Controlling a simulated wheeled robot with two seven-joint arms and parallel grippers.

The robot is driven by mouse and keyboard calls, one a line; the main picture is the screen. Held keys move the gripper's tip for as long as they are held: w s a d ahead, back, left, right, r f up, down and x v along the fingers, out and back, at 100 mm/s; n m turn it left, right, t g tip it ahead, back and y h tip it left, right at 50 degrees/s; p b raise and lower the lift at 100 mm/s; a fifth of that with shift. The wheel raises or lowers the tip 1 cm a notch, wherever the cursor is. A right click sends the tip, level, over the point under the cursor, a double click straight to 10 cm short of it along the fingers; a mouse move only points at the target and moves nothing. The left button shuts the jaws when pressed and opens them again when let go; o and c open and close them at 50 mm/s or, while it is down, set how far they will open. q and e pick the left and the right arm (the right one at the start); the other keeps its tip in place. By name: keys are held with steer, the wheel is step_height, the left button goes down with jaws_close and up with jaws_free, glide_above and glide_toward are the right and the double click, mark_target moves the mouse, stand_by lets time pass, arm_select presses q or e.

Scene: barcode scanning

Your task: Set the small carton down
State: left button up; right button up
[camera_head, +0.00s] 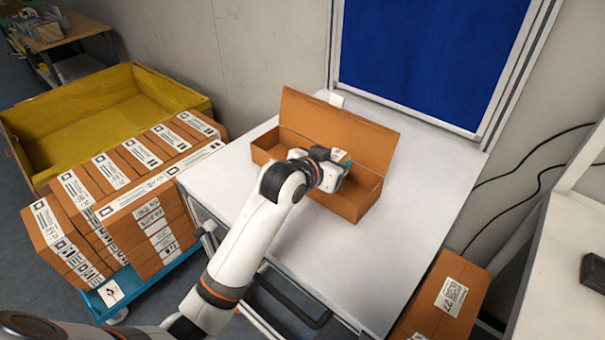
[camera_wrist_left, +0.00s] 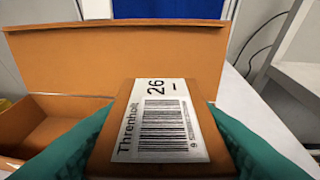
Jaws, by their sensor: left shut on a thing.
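The small carton (camera_wrist_left: 202,83) is brown with a white barcode label (camera_wrist_left: 160,125) marked 26 and Threnholt. My left gripper (camera_wrist_left: 160,140) is shut on it, with a green finger on each side. In the head view my left gripper (camera_head: 332,165) is over the open brown box (camera_head: 345,202) on the white table, and it hides most of the carton. The box's raised lid (camera_head: 340,125) stands behind the gripper. I cannot tell whether the carton touches the box floor. My right gripper is not seen.
The white table (camera_head: 400,270) is clear around the box. Stacked labelled cartons (camera_head: 160,225) and a yellow bin (camera_head: 85,105) stand at the left. Another labelled carton (camera_head: 445,295) is at the lower right, beside a white counter (camera_head: 560,270). A blue panel (camera_head: 430,60) is behind.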

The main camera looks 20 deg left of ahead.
mark_target(343, 158)
arm_select(q)
steer(key=w+d+r+m+h, duration=0.1)
steer(key=w+r, duration=0.2)
steer(key=w, duration=0.2)
step_height(343, 158, down, 10)
steer(key=shift+f+p, duration=0.1)
steer(key=shift+p, duration=0.7)
steer(key=shift+f, duration=0.55)
steer(key=o, duration=1.1)
